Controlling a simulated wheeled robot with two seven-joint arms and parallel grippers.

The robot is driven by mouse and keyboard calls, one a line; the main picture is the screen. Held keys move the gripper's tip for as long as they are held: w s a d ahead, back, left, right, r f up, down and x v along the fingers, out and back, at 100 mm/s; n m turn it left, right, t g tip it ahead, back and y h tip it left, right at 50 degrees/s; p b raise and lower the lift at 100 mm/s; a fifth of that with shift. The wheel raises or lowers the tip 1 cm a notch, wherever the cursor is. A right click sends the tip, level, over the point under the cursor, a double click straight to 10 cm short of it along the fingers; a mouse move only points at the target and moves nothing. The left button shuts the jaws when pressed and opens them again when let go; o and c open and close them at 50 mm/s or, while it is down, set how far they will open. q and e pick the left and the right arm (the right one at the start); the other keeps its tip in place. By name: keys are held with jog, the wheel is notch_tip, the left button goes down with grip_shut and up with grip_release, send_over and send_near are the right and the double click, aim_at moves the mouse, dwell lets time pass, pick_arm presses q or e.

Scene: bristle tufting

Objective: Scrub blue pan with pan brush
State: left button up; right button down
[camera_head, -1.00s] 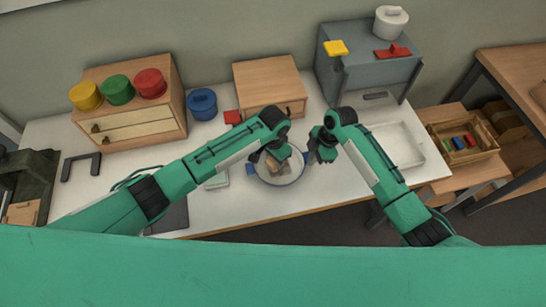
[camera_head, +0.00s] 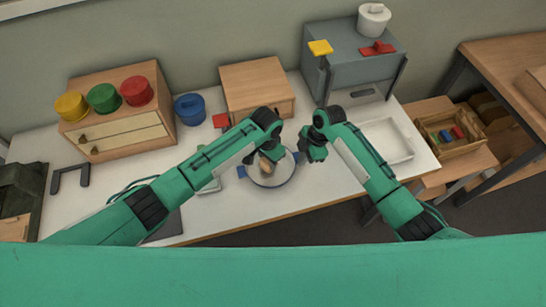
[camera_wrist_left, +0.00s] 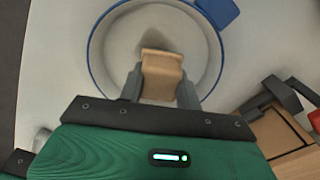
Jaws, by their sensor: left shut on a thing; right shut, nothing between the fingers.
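The blue pan (camera_head: 284,174) lies on the white table, with a pale inside, a blue rim and blue side handles. In the left wrist view the pan (camera_wrist_left: 118,45) fills the upper middle, with a greyish patch inside. My left gripper (camera_head: 264,160) is over the pan, shut on the pan brush (camera_wrist_left: 161,72), a tan wooden block between its fingers. The brush is over the pan's inside; its bristles are hidden, so contact with the pan cannot be told. My right gripper (camera_head: 314,152) is shut and empty, just right of the pan.
A blue pot (camera_head: 189,108), a small red block (camera_head: 221,120) and a wooden box (camera_head: 257,90) stand behind. A drawer unit (camera_head: 118,130) with yellow, green and red pots is at left. A white tray (camera_head: 386,141) is at right, before a grey cabinet (camera_head: 352,70).

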pick_arm(q)
jog(key=shift+s+a+f, duration=0.25)
jog(key=shift+s+a, duration=0.05)
jog(key=shift+a, duration=0.4)
jog(key=shift+s+d, duration=0.1)
jog(key=shift+s, duration=0.2)
jog(key=shift+w+d+r, duration=0.1)
jog(key=shift+w+d, duration=0.05)
jog(key=shift+d, duration=0.8)
pick_arm(e)
jog(key=shift+a, duration=0.15)
pick_arm(q)
jog(key=shift+w+d, duration=0.35)
jog(key=shift+d, duration=0.55)
jog(key=shift+a+r, duration=0.15)
jog(key=shift+s+a+r, duration=0.1)
jog(key=shift+s+a, duration=0.1)
jog(key=shift+a, duration=0.65)
jog(key=shift+s+a+r, duration=0.1)
jog(key=shift+s+a, duration=0.1)
jog(key=shift+a, duration=0.6)
jog(key=shift+r, duration=3.5)
